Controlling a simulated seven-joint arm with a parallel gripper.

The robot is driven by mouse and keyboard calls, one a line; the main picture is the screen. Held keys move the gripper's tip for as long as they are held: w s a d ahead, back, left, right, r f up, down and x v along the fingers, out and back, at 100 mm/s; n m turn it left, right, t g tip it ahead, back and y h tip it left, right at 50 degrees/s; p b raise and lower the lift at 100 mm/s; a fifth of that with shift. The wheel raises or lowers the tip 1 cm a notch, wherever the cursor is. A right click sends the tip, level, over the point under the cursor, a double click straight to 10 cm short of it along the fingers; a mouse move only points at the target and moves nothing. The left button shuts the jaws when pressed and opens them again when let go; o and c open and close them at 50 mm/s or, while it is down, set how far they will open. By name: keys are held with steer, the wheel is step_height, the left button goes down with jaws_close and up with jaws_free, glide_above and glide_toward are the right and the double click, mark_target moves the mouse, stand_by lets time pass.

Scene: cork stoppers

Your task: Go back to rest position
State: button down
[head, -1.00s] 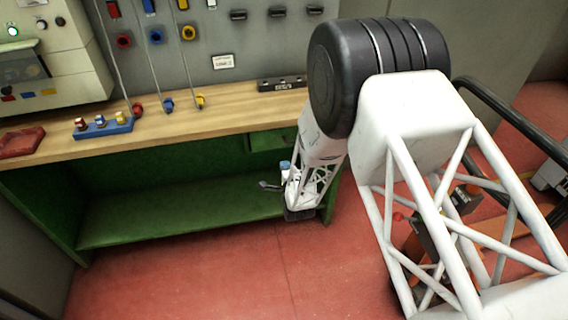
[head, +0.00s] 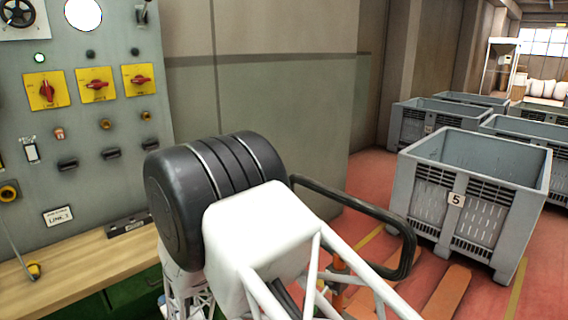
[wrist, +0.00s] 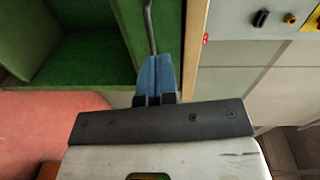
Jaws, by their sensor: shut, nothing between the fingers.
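My gripper (wrist: 155,75) shows in the wrist view with its blue fingers together and nothing held between them. It is in front of the green workbench (wrist: 85,60), near the bench's right end. In the head view my bent arm fills the lower middle, and the gripper is hidden below it. One yellow stopper with a cord (head: 34,270) lies on the wooden bench top (head: 70,262) at the left. The other stoppers and the blue rack are out of view.
A grey panel (head: 60,120) with red switches on yellow plates stands behind the bench. A black labelled block (head: 130,223) sits on the bench top. Grey crates, one marked 5 (head: 478,190), stand at the right. Red floor (head: 365,175) lies open between the wall and the crates.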

steer(key=w+d+r+n+g+h, duration=0.1)
steer(key=w+d+r+h, duration=0.15)
steer(key=d+r, duration=0.55)
steer(key=w+d+r+n+h, duration=0.1)
steer(key=w+d+r+h, duration=0.15)
steer(key=d+r, duration=0.55)
steer(key=s+d+r+n+g+h, duration=0.1)
steer(key=s+d+r+h, duration=0.1)
steer(key=d+r, duration=0.5)
steer(key=s+d+r+n+g+h, duration=0.1)
steer(key=s+d+r, duration=0.1)
steer(key=d, duration=0.8)
steer(key=s+d+r+n+g+h, duration=0.1)
steer(key=s+d+r+g, duration=0.1)
steer(key=s+d, duration=0.6)
steer(key=s+d+r+n+g+h, duration=0.1)
steer(key=s+d+r, duration=0.3)
steer(key=s+d, duration=0.4)
steer(key=s+d+r+n+g+h, duration=0.2)
steer(key=s+d, duration=0.6)
steer(key=s, duration=0.9)
steer(key=shift+d+r+g, duration=0.2)
steer(key=shift+r+g, duration=0.5)
steer(key=shift+g, duration=0.3)
